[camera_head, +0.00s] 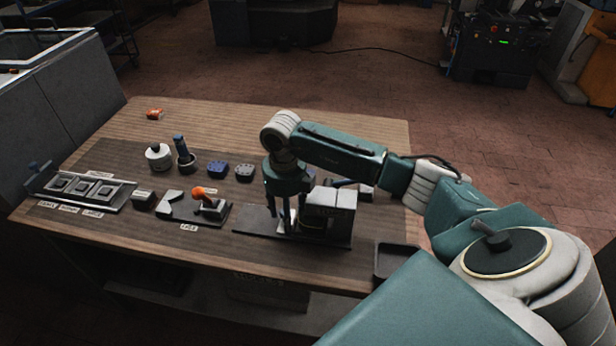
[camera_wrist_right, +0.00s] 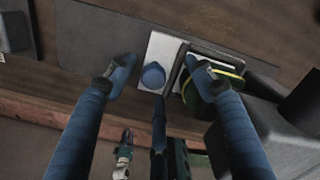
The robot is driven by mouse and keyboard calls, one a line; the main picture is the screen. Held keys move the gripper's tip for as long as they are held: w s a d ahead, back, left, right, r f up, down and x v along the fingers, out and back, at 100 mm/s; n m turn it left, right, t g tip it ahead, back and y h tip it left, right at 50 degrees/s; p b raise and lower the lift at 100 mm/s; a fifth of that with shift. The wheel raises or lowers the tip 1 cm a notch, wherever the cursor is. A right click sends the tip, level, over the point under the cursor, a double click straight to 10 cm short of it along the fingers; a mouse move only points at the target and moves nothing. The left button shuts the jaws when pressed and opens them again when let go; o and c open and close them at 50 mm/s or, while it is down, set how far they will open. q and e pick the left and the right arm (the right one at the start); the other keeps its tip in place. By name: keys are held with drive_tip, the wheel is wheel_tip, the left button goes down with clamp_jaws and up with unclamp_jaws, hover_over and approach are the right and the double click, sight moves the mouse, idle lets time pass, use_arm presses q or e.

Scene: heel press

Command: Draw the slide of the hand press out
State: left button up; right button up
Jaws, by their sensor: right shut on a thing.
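The hand press (camera_head: 332,205) is a grey block with a pale top. It stands on a dark base plate (camera_head: 254,222) near the front of the table. My right gripper (camera_head: 287,216) points down at the left side of the press. The gripper is shut on the slide, though the exact contact is hard to see. Part of the slide is hidden behind the fingers. My left gripper is not in view.
A dark empty tray (camera_head: 397,262) is at the front right. The back of the table is mostly clear.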

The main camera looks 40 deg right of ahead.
drive_tip(key=shift+d+f, duration=0.25)
drive_tip(key=shift+w+a+b, duration=0.9)
drive_tip(key=shift+w+a, duration=0.3)
drive_tip(key=shift+w, duration=0.25)
drive_tip(key=shift+w+a+b, duration=0.95)
drive_tip(key=shift+w+a, duration=0.25)
drive_tip(key=shift+w, duration=0.3)
drive_tip(key=shift+w+a+b, duration=0.9)
drive_tip(key=shift+w+a, duration=0.3)
drive_tip(key=shift+w, duration=0.25)
drive_tip(key=o, duration=0.6)
drive_tip(key=shift+w, duration=0.1)
drive_tip(key=shift+o, duration=1.3)
drive_tip(key=shift+w+f, duration=0.1)
drive_tip(key=shift+w, duration=0.05)
drive_tip(key=shift+a+r, duration=0.2)
drive_tip(key=shift+r+p, duration=1.3)
drive_tip(key=shift+r, duration=0.4)
